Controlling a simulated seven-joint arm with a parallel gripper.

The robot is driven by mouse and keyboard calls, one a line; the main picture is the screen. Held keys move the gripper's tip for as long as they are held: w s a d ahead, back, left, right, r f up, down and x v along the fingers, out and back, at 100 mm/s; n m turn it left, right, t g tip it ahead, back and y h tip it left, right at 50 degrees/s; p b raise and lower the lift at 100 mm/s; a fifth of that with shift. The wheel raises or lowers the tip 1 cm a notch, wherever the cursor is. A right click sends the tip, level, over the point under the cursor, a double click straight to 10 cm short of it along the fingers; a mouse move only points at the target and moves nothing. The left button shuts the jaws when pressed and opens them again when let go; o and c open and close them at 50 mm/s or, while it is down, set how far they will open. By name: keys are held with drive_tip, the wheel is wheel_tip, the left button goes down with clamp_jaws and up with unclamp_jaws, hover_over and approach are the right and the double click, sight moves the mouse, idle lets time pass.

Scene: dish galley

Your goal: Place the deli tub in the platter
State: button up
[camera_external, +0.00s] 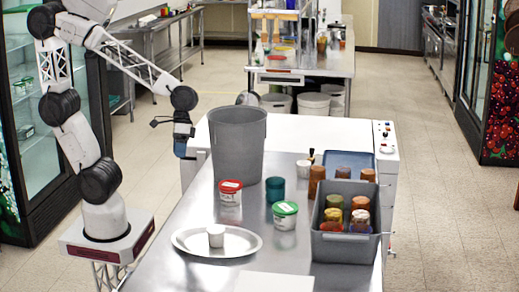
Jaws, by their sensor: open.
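The platter (187,240) is a shallow, oval, silvery dish on the near left of the steel table. A small white cup (216,237) stands upright in it. Two white lidded tubs stand behind and to the right of the platter: a red-lidded tub (230,193) and a green-lidded tub (285,216). I cannot tell which of these the task calls the deli tub. My gripper (181,150) hangs open and empty at the left, above table height and left of the grey bin, apart from all the tubs. Its fingertips are small and dark here.
A tall grey bin (237,145) stands behind the red-lidded tub. A teal cup (275,189) stands beside the tubs. A grey crate (343,250) with several jars is at the right. A white board (274,282) lies at the near edge.

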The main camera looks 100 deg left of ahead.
drive_tip(key=s+a+r+m+t+y, duration=0.3)
drive_tip(key=s+a+m, duration=0.1)
drive_tip(key=s, duration=0.4)
drive_tip(key=shift+a+r+m+y, duration=0.2)
drive_tip(key=shift+a+m+y, duration=0.15)
drive_tip(key=shift+a, duration=0.45)
